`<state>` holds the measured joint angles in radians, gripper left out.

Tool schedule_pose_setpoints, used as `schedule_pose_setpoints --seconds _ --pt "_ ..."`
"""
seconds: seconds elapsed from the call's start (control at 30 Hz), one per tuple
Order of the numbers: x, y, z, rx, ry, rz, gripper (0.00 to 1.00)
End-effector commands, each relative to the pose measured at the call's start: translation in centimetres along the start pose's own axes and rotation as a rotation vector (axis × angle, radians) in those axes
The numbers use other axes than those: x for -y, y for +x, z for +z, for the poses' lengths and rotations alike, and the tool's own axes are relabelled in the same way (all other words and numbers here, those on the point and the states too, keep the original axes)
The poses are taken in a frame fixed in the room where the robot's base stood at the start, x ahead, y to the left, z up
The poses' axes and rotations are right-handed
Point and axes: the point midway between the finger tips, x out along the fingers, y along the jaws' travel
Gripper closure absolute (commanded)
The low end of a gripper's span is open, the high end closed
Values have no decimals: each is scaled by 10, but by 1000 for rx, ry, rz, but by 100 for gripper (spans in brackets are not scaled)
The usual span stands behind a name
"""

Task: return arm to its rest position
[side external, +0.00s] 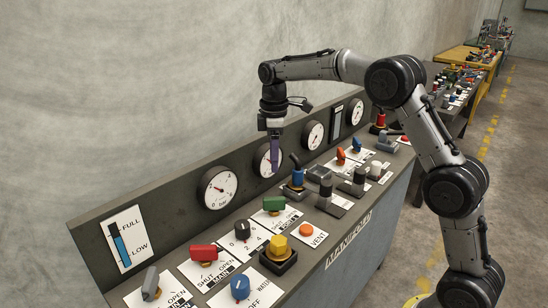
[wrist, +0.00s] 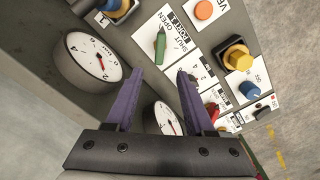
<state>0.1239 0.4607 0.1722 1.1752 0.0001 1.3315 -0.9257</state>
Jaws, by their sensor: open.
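My gripper (side external: 274,160) hangs with its purple fingers pointing down in the side external view, in front of the gauge board and above the control panel (side external: 332,228). Its fingers are apart in the wrist view (wrist: 160,73), with nothing held between them. It appears clear of the knobs and handles, though the exact gap to the gauge board cannot be told. My arm reaches in from the right and bends over the panel.
The panel carries a green handle (side external: 274,204), a red handle (side external: 204,252), a yellow knob (side external: 280,246), a blue knob (side external: 240,287) and an orange button (side external: 306,230). A gauge (side external: 218,187) stands on the backboard. Floor (side external: 520,185) at right is clear.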

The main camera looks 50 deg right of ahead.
Motion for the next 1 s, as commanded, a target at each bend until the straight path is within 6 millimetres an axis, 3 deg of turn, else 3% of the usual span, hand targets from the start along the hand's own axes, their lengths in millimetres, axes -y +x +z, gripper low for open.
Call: schedule_pose_setpoints --seconds 0.13,0.27,0.43,0.6,0.7,0.83,1.0 --pt "2 -5 -2 -7 -4 9 46" --pt "10 -44 -2 -51 -15 67 46" --pt "57 -104 21 -112 -31 142 46" --pt "113 -138 56 -178 24 203 46" --pt "147 -147 79 -222 79 233 46" --pt "190 -144 110 -283 173 262 46" --pt "242 -117 151 -369 335 276 46"
